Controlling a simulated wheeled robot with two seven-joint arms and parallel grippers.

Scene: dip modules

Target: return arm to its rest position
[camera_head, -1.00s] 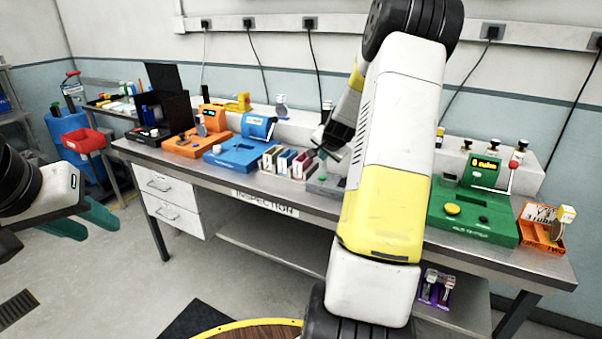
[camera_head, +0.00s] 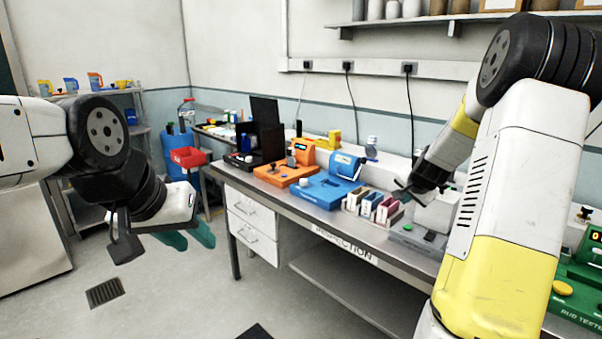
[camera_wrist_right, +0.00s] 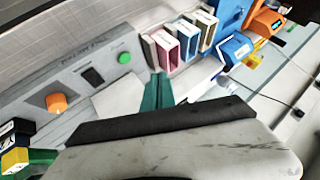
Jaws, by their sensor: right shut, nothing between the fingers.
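My right arm crosses the right side of the head view. Its gripper (camera_head: 403,194) is over the bench, above and beside a grey device (camera_head: 412,240). In the right wrist view the teal fingers of my right gripper (camera_wrist_right: 158,88) are together and empty, over the grey device (camera_wrist_right: 75,85) with its orange knob and green button. My left arm comes in from the left of the head view. Its gripper (camera_head: 190,236) has two teal fingers apart with nothing between them, over the floor left of the bench.
The bench (camera_head: 330,222) holds an orange device (camera_head: 285,172), a blue device (camera_head: 325,190), a rack of coloured cases (camera_head: 373,206) and a green tester (camera_head: 575,290). A black open case (camera_head: 262,130) and red bin (camera_head: 188,157) stand farther left. Floor in front is clear.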

